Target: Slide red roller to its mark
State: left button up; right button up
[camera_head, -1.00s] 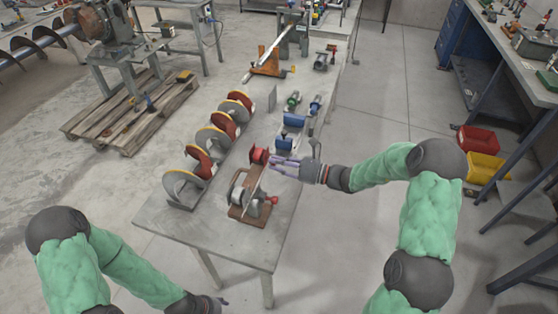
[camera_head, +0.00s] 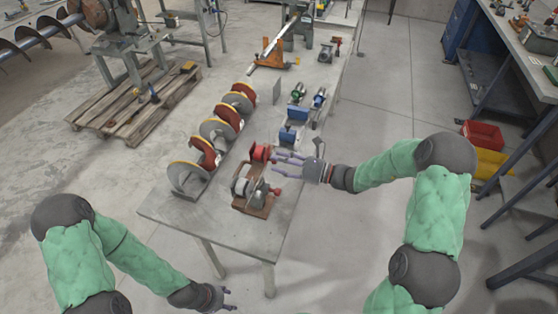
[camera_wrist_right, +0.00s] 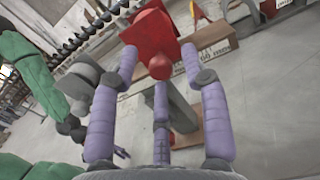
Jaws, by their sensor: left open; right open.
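In the right wrist view a red body (camera_wrist_right: 150,30) with a round red knob (camera_wrist_right: 160,66) lies between and beyond my spread fingers (camera_wrist_right: 160,85); contact cannot be told. My left gripper (camera_head: 231,300) is open and empty, low in front of the bench. I cannot make out the mark.
Augers with grey discs and red flights (camera_head: 190,177) line the bench's left side. Blue rollers (camera_head: 287,136) and a green one (camera_head: 297,92) stand behind the red roller. An orange stand (camera_head: 272,55) is further back. The bench's front left corner (camera_head: 175,207) is bare.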

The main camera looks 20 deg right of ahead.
jog(key=v, duration=1.1)
jog(key=shift+s+d, duration=0.1)
